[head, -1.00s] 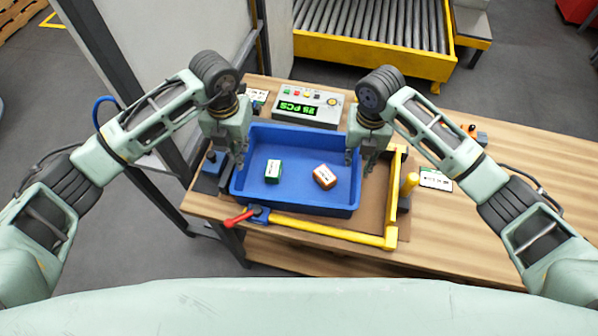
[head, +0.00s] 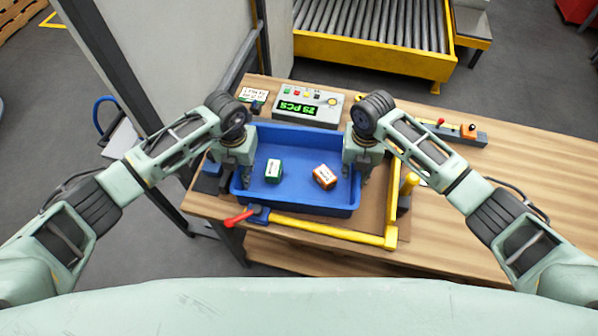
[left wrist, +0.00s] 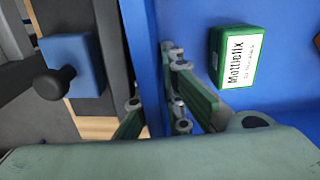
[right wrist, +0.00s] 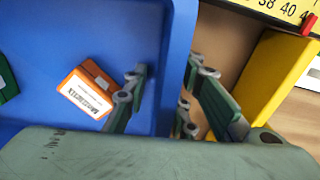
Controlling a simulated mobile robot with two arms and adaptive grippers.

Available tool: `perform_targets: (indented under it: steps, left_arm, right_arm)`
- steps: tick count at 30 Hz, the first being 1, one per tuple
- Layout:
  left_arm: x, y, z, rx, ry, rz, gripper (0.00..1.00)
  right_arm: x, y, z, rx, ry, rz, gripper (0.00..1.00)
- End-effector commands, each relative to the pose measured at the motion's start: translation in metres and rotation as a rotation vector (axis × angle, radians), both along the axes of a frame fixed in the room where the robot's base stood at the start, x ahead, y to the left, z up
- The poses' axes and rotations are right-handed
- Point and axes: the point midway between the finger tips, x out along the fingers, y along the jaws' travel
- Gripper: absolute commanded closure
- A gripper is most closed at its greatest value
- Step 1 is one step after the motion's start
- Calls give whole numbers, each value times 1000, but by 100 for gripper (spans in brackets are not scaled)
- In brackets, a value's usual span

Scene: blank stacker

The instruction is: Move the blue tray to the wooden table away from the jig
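The blue tray (head: 300,206) sits in the jig on the wooden table. It holds a green box (head: 273,170) and an orange box (head: 324,176). My left gripper (head: 241,182) is at the tray's left wall; in the left wrist view its fingers (left wrist: 158,95) are apart, one on each side of the wall. My right gripper (head: 357,176) is at the right wall; in the right wrist view its fingers (right wrist: 168,92) are apart and straddle that wall. The jig's yellow frame (head: 330,232) runs along the tray's front and right, with a red-handled clamp (head: 243,216) at the front left corner.
A counter box with a green display (head: 308,105) stands behind the tray. The wooden table (head: 490,215) is clear to the right, apart from a rail with small knobs (head: 455,131) at its back. A yellow roller conveyor (head: 375,50) lies beyond the table.

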Motion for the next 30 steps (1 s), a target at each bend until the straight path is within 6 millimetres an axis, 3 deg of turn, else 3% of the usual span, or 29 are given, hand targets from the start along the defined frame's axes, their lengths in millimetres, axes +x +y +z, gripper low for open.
perform_targets:
  steps: [8, 30]
  left_arm:
    - [0, 0, 0, 0, 0, 0, 100]
    - [1, 0, 4, -1, -2, 0, 100]
  right_arm:
    - [0, 0, 0, 0, 0, 0, 100]
    - [1, 0, 3, 2, -2, 0, 100]
